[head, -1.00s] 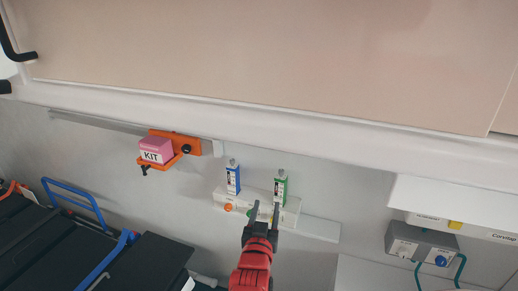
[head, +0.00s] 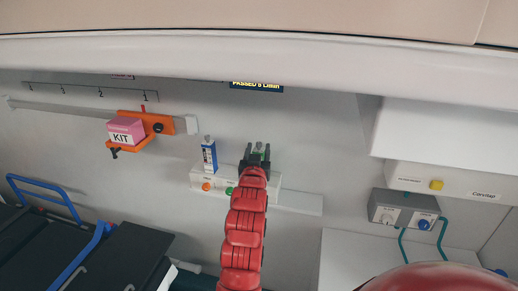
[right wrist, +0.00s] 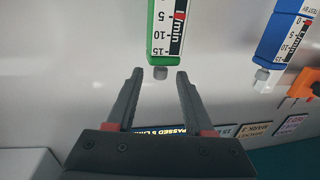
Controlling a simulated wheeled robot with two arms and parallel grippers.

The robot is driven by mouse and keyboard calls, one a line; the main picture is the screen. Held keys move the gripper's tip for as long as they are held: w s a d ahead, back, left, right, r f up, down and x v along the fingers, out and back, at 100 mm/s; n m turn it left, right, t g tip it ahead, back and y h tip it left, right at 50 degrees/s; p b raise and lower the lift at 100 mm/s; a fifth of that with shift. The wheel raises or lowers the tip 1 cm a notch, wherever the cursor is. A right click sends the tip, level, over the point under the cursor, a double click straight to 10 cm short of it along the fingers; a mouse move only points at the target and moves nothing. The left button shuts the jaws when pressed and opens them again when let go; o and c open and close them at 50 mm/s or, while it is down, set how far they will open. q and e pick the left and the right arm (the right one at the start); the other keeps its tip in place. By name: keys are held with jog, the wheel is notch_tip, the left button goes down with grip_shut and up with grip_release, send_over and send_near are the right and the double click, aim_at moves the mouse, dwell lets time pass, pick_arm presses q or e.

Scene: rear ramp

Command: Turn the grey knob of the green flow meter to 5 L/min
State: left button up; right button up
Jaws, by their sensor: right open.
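The green flow meter (right wrist: 163,30) hangs upside down at the top of the right wrist view, with its scale partly cut off. Its small grey knob (right wrist: 160,73) lies between the fingertips of my right gripper (right wrist: 159,78). The gripper is open, with a gap visible on each side of the knob. In the head view, my right gripper (head: 256,158) is in front of the green flow meter (head: 259,153) and hides most of it. My left gripper is not in view.
A blue flow meter (head: 209,155) stands just left of the green one on a white wall block (head: 197,180). An orange bracket (head: 157,127) holds a pink kit box (head: 126,131). A dark sign (head: 256,86) hangs above. A grey socket box (head: 404,213) is at right.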

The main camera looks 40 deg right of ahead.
aim_at(259, 146)
jog(key=shift+w+d+f, duration=0.15)
jog(key=shift+w+d, duration=0.3)
jog(key=shift+w, duration=0.15)
jog(key=shift+w+d+r, duration=0.2)
jog(key=shift+w+d, duration=0.3)
jog(key=shift+w, duration=0.05)
grip_shut()
